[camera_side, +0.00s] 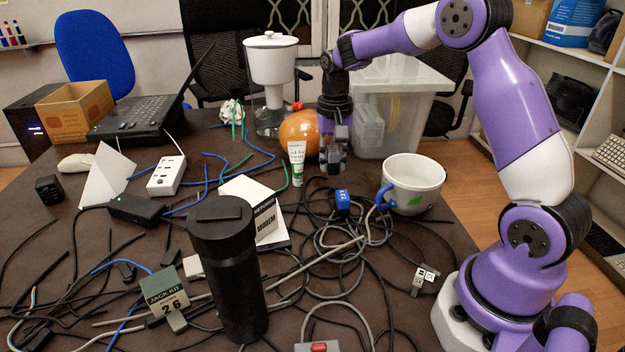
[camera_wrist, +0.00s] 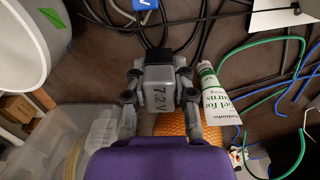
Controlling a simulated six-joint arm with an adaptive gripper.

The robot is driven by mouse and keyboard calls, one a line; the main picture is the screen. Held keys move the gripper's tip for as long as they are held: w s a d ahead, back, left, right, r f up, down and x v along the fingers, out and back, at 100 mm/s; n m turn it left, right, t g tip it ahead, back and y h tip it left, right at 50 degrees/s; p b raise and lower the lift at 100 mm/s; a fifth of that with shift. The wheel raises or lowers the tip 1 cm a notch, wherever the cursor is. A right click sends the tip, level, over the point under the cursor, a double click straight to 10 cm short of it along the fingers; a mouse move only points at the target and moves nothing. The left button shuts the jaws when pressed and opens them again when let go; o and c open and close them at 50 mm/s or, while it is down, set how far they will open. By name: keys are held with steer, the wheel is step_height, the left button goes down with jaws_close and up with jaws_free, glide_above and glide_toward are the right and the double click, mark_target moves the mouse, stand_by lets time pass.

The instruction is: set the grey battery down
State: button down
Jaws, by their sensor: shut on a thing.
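The grey battery (camera_wrist: 159,88), marked 7.2 V, sits between the two fingers of my gripper (camera_wrist: 158,74) in the wrist view. The fingers are shut on its sides. In the side view my gripper (camera_side: 333,158) points down at the back middle of the table (camera_side: 440,232), just right of a white and green tube (camera_side: 296,165). The battery is small and dark there, so I cannot tell whether its underside touches the table.
An orange ball (camera_side: 297,130) is close behind the gripper. A clear bin (camera_side: 400,105) stands behind to the right. A white mug (camera_side: 413,182) is to the right. Tangled cables and a blue connector (camera_side: 342,201) lie in front.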

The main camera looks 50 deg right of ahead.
mark_target(339, 187)
steer(key=d, duration=0.1)
steer(key=d+f, duration=0.2)
steer(key=shift+w+d+f, duration=0.15)
steer(key=shift+w+d, duration=0.1)
steer(key=shift+d, duration=0.05)
steer(key=shift+d+f, duration=0.1)
steer(key=shift+f, duration=1.9)
steer(key=shift+f, duration=0.1)
steer(key=c, duration=0.7)
jaws_free()
